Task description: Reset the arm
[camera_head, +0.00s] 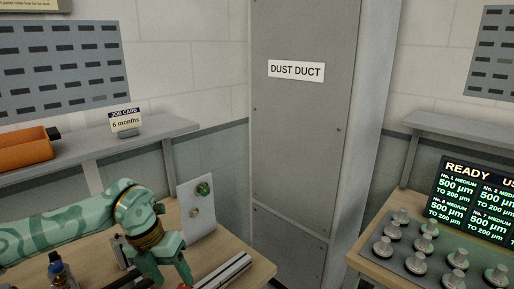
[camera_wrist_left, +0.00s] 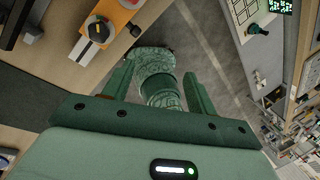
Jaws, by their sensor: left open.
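My left arm comes in from the left in the head view, over the bench. Its left gripper (camera_head: 168,274) points downward near the bench's front, beside an upright light panel. The jaws are open, and I see nothing held between them. In the left wrist view, the two green fingers of the left gripper (camera_wrist_left: 158,72) stand apart. A green patterned part of my own body shows beyond and between them. My right gripper is in neither view.
The upright panel (camera_head: 197,226) carries a green knob, close to the left gripper. Metal rails (camera_head: 222,272) lie on the bench. At right, a table holds several knobs (camera_head: 400,215) and a READY display (camera_head: 475,195).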

